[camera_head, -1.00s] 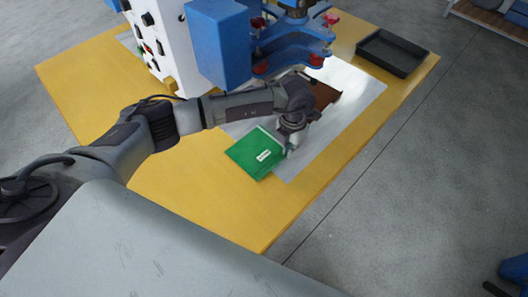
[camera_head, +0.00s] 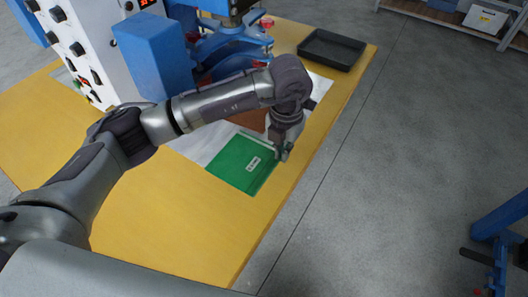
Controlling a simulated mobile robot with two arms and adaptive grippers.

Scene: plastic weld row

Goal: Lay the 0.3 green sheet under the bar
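The green sheet (camera_head: 241,164), with a small white label, lies flat or nearly flat over the front of the pale metal plate (camera_head: 201,142) and the yellow table. My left gripper (camera_head: 281,154) points down at the sheet's right edge and appears shut on it; the fingertips are small. My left arm crosses in front of the blue press (camera_head: 218,44) and hides its lower part, so I cannot make out the bar. A brown sheet (camera_head: 249,120) shows behind the green one, partly covered by my arm. My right gripper is not in view.
A black tray (camera_head: 331,49) sits at the table's far right corner. The white control box (camera_head: 82,40) stands at the back left. The yellow table (camera_head: 190,220) is bare at the front. A blue-framed object (camera_head: 497,235) stands on the floor at right.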

